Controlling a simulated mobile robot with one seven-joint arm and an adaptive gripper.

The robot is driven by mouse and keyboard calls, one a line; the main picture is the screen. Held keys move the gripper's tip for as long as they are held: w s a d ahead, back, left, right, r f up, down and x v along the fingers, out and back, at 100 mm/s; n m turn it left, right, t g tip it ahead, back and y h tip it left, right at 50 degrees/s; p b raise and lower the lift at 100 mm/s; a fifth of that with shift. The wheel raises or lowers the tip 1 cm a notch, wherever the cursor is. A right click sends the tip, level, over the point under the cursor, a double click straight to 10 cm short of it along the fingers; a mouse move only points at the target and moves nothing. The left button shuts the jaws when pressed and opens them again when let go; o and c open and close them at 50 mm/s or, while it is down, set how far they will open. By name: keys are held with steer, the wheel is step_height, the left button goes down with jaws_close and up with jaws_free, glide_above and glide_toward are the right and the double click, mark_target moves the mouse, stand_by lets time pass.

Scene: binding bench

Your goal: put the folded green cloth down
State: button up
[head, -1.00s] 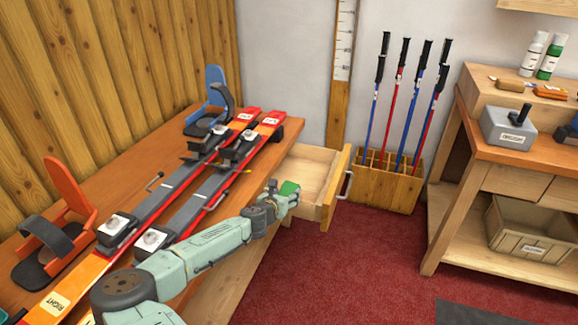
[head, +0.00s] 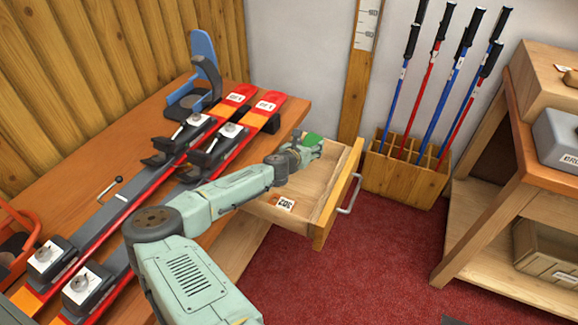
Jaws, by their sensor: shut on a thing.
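The folded green cloth (head: 312,139) shows as a small green patch at the end of my gripper (head: 312,149). My gripper is shut on it, over the back part of an open wooden drawer (head: 325,205). The gripper and arm hide part of the cloth. I cannot tell whether the cloth touches the drawer floor.
Red skis (head: 215,150) with bindings lie on the bench (head: 150,110), beside a blue boot frame (head: 192,85). A pole rack (head: 405,180) stands behind right.

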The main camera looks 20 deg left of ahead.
glide_above(307, 172)
step_height(307, 172, down, 4)
steer(key=shift+f, duration=2.65)
steer(key=shift+f, duration=0.1)
steer(key=o, duration=1.1)
steer(key=shift+c, duration=0.2)
